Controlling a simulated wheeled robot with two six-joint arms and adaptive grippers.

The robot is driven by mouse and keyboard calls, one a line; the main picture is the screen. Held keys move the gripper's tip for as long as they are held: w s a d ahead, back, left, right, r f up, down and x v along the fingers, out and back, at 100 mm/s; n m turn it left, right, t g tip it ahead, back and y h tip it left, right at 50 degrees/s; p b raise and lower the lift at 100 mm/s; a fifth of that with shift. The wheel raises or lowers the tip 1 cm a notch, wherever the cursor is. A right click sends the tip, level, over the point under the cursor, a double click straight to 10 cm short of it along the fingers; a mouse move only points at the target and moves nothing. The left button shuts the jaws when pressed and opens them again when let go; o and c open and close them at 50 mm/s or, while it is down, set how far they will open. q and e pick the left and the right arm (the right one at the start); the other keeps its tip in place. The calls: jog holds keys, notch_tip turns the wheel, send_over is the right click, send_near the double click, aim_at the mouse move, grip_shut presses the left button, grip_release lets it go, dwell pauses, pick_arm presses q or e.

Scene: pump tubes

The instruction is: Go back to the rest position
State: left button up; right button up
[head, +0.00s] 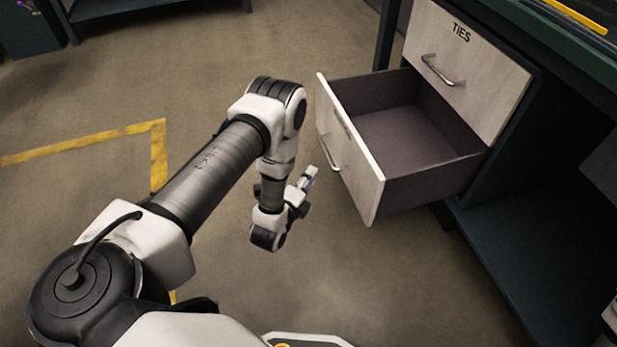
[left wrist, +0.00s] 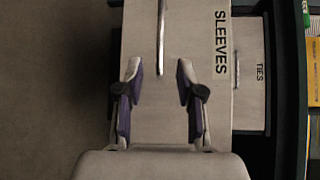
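My left gripper (head: 304,182) hangs in front of the pulled-out lower drawer (head: 351,150), a little apart from its front panel. In the left wrist view the two fingers of the left gripper (left wrist: 160,80) are spread, with nothing between them. Behind them is the pale drawer front, marked SLEEVES, with a bar handle (left wrist: 160,40) just beyond the fingertips. The drawer handle also shows in the head view (head: 328,152). My right gripper is not in view.
The closed TIES drawer (head: 470,70) sits above the open one, which looks empty inside. The dark workbench (head: 540,150) with a lower shelf stands at the right. Open floor with a yellow line (head: 90,142) lies to the left.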

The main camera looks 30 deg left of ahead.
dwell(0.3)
pick_arm(q)
notch_tip(320, 180, up, 3)
jog(key=w+d, duration=0.2)
jog(key=d, duration=0.1)
jog(key=s+d+f+n+g+h, duration=0.25)
jog(key=s+d+f+g, duration=0.2)
jog(key=s, duration=0.25)
jog(key=s+d+f+n+g, duration=0.1)
jog(key=s+f+n+g, duration=0.2)
jog(key=s+n+g, duration=1.6)
jog(key=s+r+m+t+p, duration=0.1)
jog(key=s+r+t+p, duration=0.1)
jog(key=r+p, duration=1.6)
jog(key=s+r+m+t+p, duration=0.2)
jog(key=r+t+p, duration=0.3)
jog(key=r+p, duration=1.2)
jog(key=shift+s+d+r+p, duration=0.15)
jog(key=shift+r+p, duration=0.25)
jog(key=shift+p, duration=0.25)
